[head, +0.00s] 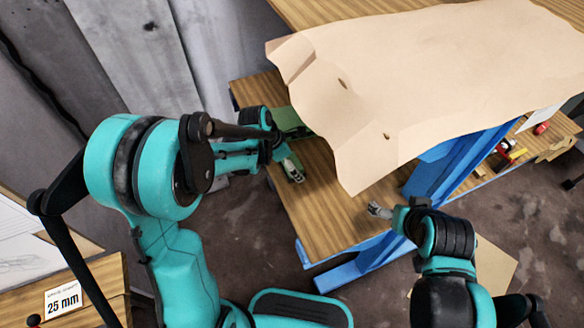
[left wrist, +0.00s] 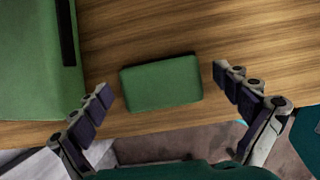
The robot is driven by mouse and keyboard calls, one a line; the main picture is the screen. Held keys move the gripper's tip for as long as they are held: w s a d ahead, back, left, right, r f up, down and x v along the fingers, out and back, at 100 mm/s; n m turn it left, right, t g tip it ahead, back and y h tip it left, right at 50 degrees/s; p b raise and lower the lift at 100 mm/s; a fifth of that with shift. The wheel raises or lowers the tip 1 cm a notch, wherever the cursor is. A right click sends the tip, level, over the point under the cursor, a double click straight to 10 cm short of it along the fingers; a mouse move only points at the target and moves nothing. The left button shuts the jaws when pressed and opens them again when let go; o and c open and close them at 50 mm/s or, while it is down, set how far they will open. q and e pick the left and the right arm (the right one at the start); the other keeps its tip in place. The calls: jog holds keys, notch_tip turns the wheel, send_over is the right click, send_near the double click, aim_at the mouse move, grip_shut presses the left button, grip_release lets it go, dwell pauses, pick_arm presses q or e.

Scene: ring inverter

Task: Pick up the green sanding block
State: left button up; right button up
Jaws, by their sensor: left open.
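The green sanding block (left wrist: 160,82) lies flat on the wooden bench top near its edge, in the middle of the left wrist view. My left gripper (left wrist: 162,84) is open, with one finger to the left of the block and one to the right. There is a visible gap on both sides, and neither finger appears to touch it. In the head view the left gripper (head: 291,168) is over the bench's left part and largely hides the block. My right gripper (head: 380,209) is by the bench's front edge; its jaws are too small to read.
A larger green case (left wrist: 35,65) with a black strip stands left of the block. A big tan sheet (head: 420,75) covers much of the bench (head: 315,205). Blue bench legs (head: 435,175) stand near my right arm. A 25 mm card (head: 62,299) is at lower left.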

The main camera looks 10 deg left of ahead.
aim_at(299, 161)
pick_arm(q)
jog(key=shift+r, duration=0.1)
jog(key=shift+c, duration=0.3)
jog(key=c, duration=1.3)
jog(key=shift+r, duration=0.4)
jog(key=r, duration=0.1)
jog(key=r+p, duration=0.2)
jog(key=r, duration=0.1)
jog(key=shift+s+d, duration=0.2)
jog(key=shift+d, duration=0.1)
jog(key=s+d+r+p, duration=0.3)
jog(key=s+d+r, duration=0.3)
jog(key=d, duration=0.3)
jog(key=shift+d+r, duration=0.1)
